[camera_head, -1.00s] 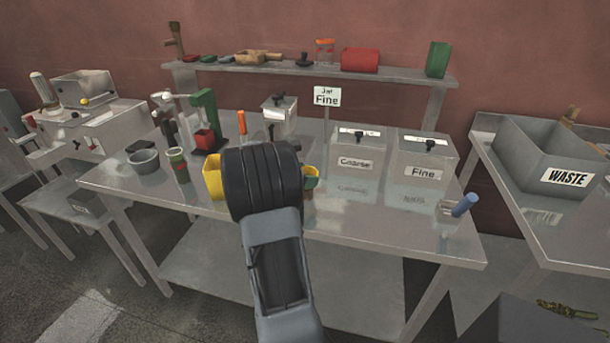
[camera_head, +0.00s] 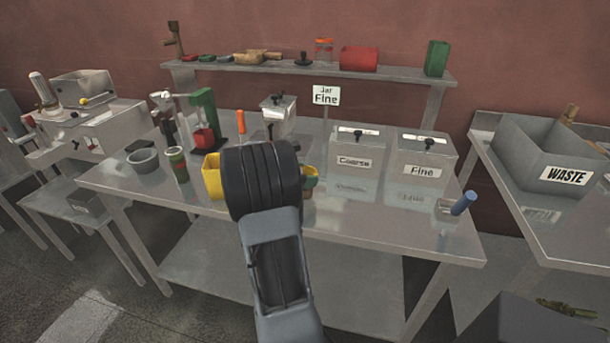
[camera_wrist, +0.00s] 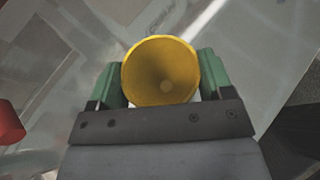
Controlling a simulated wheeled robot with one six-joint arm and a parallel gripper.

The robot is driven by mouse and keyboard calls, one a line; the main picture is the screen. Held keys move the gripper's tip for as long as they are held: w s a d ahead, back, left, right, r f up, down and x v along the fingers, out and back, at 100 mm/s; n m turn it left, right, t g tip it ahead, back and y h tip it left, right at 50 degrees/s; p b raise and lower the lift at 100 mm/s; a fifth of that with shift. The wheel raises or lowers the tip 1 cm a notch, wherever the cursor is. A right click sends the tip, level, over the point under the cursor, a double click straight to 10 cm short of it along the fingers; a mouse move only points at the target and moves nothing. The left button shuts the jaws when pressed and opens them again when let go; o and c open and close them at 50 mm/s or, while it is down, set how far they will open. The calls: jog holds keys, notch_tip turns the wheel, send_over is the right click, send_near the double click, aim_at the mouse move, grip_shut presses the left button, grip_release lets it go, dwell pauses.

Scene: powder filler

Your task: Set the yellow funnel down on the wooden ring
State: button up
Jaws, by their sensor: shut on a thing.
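The yellow funnel (camera_wrist: 161,72) shows in the wrist view with its wide mouth facing the camera. My gripper (camera_wrist: 161,80) is shut on it, with a green finger on each side. What lies straight below the funnel is hidden by it. In the head view my dark wrist (camera_head: 262,180) is over the front middle of the steel table (camera_head: 400,228) and hides the grip. I cannot make out the wooden ring in either view; it may be hidden behind my arm.
A yellow object (camera_head: 212,176) shows left of my wrist, and a green and yellow piece (camera_head: 310,177) right of it. The Coarse bin (camera_head: 354,163) and Fine bin (camera_head: 422,171) stand to the right. A green press (camera_head: 205,115) and grey bowl (camera_head: 142,161) stand left.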

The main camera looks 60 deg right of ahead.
jog(key=shift+a+f, duration=0.15)
jog(key=shift+f, duration=0.5)
jog(key=o, duration=0.9)
jog(key=shift+o, duration=0.2)
jog(key=shift+w, duration=0.15)
jog(key=r+v, duration=0.1)
jog(key=v, duration=1.3)
jog(key=shift+s+d, duration=0.2)
jog(key=shift+a, duration=0.1)
jog(key=s+a+m+t+y+p, duration=0.1)
jog(key=s+a+m+t+y, duration=0.1)
jog(key=a, duration=0.8)
jog(key=s+a+f+m+t+y+p, duration=0.1)
jog(key=a+m+t+y, duration=0.3)
jog(key=a, duration=0.7)
jog(key=s+a+m+t+y+p, duration=0.1)
jog(key=s+a+m+t+y, duration=0.2)
jog(key=a+m+y, duration=0.3)
jog(key=a, duration=0.4)
jog(key=shift+s+a+f+t, duration=0.25)
jog(key=shift+s+f+t, duration=0.05)
jog(key=shift+f, duration=0.1)
